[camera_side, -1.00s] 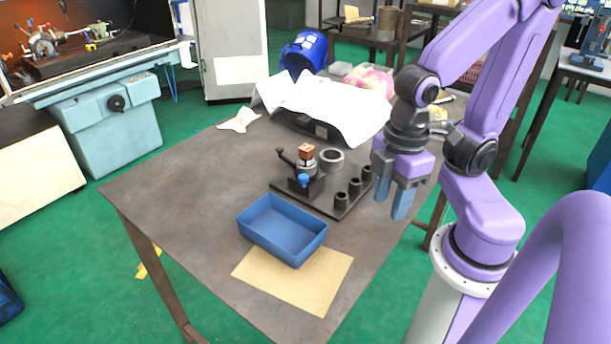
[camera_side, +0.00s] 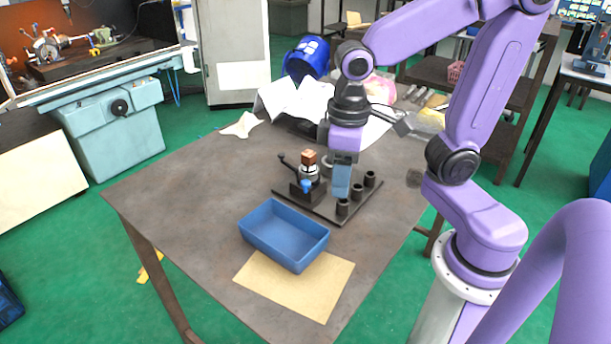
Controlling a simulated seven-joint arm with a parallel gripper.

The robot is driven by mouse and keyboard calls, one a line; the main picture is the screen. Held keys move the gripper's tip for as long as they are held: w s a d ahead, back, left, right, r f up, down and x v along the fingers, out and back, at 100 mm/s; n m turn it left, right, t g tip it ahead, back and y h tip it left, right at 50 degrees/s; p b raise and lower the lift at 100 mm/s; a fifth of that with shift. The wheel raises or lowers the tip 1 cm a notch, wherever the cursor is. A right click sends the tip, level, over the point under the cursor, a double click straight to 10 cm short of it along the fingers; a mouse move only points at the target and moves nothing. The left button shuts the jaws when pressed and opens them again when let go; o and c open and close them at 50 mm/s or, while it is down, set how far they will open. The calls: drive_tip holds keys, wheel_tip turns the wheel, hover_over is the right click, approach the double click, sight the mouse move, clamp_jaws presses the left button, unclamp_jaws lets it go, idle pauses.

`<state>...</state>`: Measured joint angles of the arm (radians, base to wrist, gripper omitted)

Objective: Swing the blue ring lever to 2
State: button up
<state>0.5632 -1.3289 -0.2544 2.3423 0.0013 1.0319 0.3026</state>
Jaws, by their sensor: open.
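The indexing chuck (camera_side: 307,175) stands on a dark base plate (camera_side: 322,210) with a copper-brown block (camera_side: 309,157) on top. A small blue part (camera_side: 306,186), which looks like the blue ring lever, is at the chuck's front. A black lever with a round knob (camera_side: 282,157) sticks out to the upper left. Number marks are too small to read. My gripper (camera_side: 342,190) points down with blue fingers, just right of the chuck and apart from the blue part in the picture. It is open and empty. It hides the large grey ring and part of the plate.
Several dark posts (camera_side: 370,180) stand on the right of the plate. A blue tray (camera_side: 270,247) lies in front, beside a tan sheet (camera_side: 300,283). White crumpled paper (camera_side: 290,100) lies behind. The table's left side is clear.

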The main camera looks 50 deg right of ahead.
drive_tip(key=w+r+m, duration=0.3)
drive_tip(key=w+m, duration=0.4)
drive_tip(key=w, duration=0.1)
drive_tip(key=m, duration=1.2)
approach(306, 181)
drive_tip(key=f, duration=0.8)
drive_tip(key=shift+w+a+f, duration=0.1)
drive_tip(key=shift+a+f, duration=0.1)
drive_tip(key=shift+a, duration=0.05)
drive_tip(key=shift+c, duration=0.3)
clamp_jaws()
